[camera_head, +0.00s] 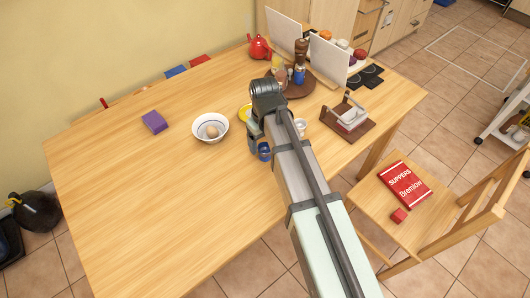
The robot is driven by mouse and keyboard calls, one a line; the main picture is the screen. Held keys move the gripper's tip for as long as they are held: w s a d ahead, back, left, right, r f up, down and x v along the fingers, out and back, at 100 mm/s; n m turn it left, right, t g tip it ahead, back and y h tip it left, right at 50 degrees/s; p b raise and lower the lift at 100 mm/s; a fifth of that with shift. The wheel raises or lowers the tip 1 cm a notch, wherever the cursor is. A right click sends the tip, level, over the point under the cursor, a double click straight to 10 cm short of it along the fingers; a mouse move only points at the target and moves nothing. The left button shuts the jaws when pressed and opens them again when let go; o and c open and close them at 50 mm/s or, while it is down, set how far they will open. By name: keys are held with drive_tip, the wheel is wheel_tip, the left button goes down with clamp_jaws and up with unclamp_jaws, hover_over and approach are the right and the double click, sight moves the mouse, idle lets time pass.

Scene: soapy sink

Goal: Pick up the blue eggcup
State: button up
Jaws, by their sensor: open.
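A small blue cup that looks like the blue eggcup (264,153) stands on the wooden table, right beside my arm. Part of it is hidden by my gripper and arm. My gripper (254,149) points down at the cup's left side and is open. The fingertips are small and partly covered, so I cannot tell whether they touch the cup or are around it.
A white bowl (211,128) with an egg is left of my gripper. A yellow plate (244,113) and a white cup (300,126) are close by. A wooden stand (360,128) is to the right. The table's (150,210) left and front are clear.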

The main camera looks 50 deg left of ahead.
sight(265, 150)
drive_tip(key=shift+d+f, duration=0.15)
drive_tip(key=shift+f, duration=2.2)
drive_tip(key=c, duration=1.1)
drive_tip(key=shift+r, duration=0.2)
